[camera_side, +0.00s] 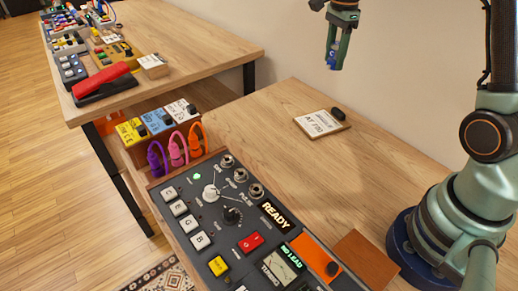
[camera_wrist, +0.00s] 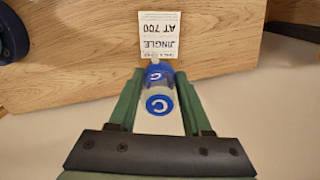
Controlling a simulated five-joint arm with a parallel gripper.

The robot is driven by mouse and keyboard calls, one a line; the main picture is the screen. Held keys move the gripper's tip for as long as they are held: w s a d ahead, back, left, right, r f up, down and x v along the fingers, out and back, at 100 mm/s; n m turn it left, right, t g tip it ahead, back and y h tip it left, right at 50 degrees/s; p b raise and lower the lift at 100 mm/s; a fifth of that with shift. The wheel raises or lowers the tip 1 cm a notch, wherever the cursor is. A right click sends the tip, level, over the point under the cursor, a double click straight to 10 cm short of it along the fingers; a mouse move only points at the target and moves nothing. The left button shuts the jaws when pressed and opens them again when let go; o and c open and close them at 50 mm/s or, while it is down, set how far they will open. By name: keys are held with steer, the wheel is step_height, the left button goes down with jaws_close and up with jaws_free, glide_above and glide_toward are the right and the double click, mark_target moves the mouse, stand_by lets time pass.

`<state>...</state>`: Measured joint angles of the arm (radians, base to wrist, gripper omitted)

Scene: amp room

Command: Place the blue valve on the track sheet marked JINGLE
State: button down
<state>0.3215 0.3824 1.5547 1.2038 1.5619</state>
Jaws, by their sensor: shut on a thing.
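The blue valve (camera_wrist: 158,104) has blue parts marked with a white C and shows between my fingers in the wrist view. In the side view it is a small blue spot (camera_side: 332,56) high in the picture. My gripper (camera_wrist: 158,78) is shut on it, above the table. The white track sheet (camera_wrist: 160,30) reads JINGLE and AT 700 in the wrist view, upside down, just beyond the fingertips. In the side view the sheet (camera_side: 318,123) lies on a thin wooden board on the near table, below my gripper and apart from the valve.
A control panel (camera_side: 225,215) with knobs and a READY display stands at the front. Coloured pedals (camera_side: 158,121) and cables are to the left. The table around the sheet is clear.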

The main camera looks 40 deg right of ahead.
mark_target(322, 121)
step_height(322, 121, down, 18)
steer(key=shift+r, duration=0.15)
stand_by(0.3)
steer(key=shift+c, duration=1.7)
jaws_free()
